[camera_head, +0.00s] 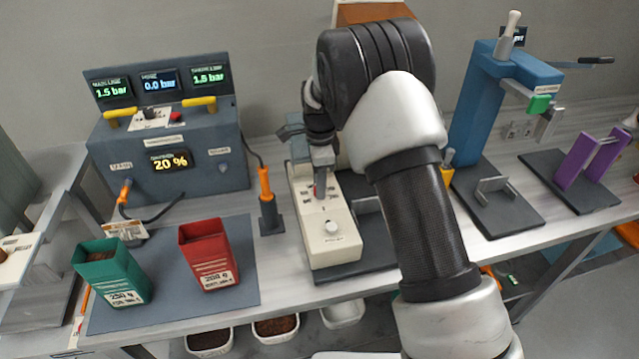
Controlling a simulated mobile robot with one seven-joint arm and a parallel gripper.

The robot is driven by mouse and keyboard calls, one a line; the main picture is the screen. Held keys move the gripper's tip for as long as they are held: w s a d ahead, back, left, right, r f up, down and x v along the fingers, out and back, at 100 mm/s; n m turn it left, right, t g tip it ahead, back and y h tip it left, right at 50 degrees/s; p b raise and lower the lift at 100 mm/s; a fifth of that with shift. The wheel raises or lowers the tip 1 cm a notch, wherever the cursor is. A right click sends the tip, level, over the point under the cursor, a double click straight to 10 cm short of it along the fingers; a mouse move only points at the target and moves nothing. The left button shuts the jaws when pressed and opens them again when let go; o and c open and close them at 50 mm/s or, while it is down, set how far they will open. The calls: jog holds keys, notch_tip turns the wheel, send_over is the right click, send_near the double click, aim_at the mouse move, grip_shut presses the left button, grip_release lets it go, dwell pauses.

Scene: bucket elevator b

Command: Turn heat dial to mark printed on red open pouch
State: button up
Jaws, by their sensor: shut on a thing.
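The red open pouch (208,250) stands upright on the grey-blue mat, with its open top up. It has a white label reading about 250 g; the smaller print is too small to read. A cream sealer-like unit (337,252) stands right of it, with printed marks and a pale round knob near its front. My gripper (319,188) points down at the upper part of this unit. It is shut around a small part among the printed marks, apparently the heat dial. The fingers mostly hide the dial, and its setting cannot be read.
A green open pouch (112,274) stands left of the red one. A grey console (168,150) with lit displays stands behind. An orange-handled tool (267,205) stands close left of the unit. A blue press (482,105) and purple blocks (590,158) are at right.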

jog(key=o, duration=1)
jog(key=shift+o, duration=0.2)
